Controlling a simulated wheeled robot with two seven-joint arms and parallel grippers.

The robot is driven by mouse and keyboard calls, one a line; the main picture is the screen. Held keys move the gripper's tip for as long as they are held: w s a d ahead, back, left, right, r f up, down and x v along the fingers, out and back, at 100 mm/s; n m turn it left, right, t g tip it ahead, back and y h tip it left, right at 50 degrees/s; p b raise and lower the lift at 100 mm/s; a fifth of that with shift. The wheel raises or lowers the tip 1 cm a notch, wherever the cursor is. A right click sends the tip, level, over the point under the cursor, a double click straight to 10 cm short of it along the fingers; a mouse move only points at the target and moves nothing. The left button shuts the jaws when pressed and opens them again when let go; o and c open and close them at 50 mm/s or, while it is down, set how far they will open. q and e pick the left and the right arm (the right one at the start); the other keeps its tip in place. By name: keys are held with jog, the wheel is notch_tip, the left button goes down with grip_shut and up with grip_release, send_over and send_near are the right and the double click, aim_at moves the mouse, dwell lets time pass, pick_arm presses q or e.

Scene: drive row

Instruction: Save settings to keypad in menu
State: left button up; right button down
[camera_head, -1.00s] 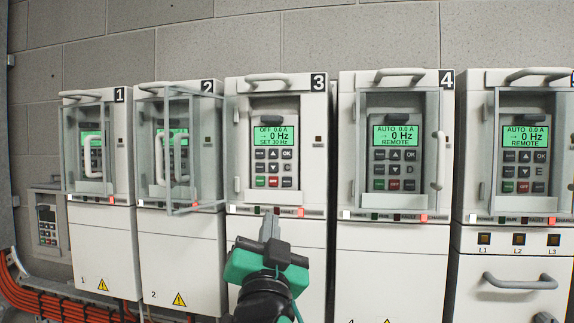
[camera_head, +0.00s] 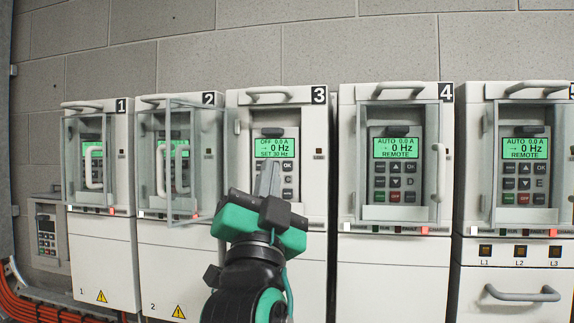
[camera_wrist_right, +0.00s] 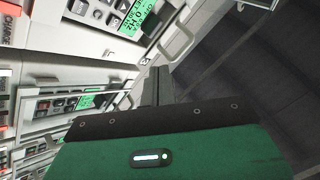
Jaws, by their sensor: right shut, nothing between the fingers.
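Drive 3 has a keypad (camera_head: 287,167) with a lit green screen (camera_head: 274,148) reading OFF, 0.0 A, 0 Hz, SET 30 Hz. No clear cover shows in front of this keypad. My right gripper (camera_head: 268,178) is shut and empty, its fingertips in front of the lower middle of the keypad. It hides several keys; the OK key (camera_head: 287,167) stays visible. I cannot tell whether the tips touch the keypad. In the right wrist view, the shut fingers (camera_wrist_right: 154,84) point up, with a green screen (camera_wrist_right: 138,15) above them. My left gripper is not in view.
Clear covers stand over the keypads of drive 1 (camera_head: 90,150), drive 2 (camera_head: 165,165), drive 4 (camera_head: 395,212) and the drive at far right (camera_head: 525,215). Drive 2's cover juts forward, left of my right arm. A small wall keypad (camera_head: 47,235) and orange cables (camera_head: 40,308) are at left.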

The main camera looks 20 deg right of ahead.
aim_at(288, 165)
jog(key=w+d, duration=0.1)
jog(key=w, duration=0.1)
jog(key=w+d, duration=0.3)
jog(key=w, duration=0.1)
jog(key=shift+w+d, duration=0.2)
jog(key=shift+w, duration=0.2)
jog(key=shift+d, duration=0.15)
dwell(1.6)
jog(key=shift+w+d+f+b, duration=0.1)
jog(key=shift+w+d+b, duration=0.05)
jog(key=shift+w+b, duration=0.15)
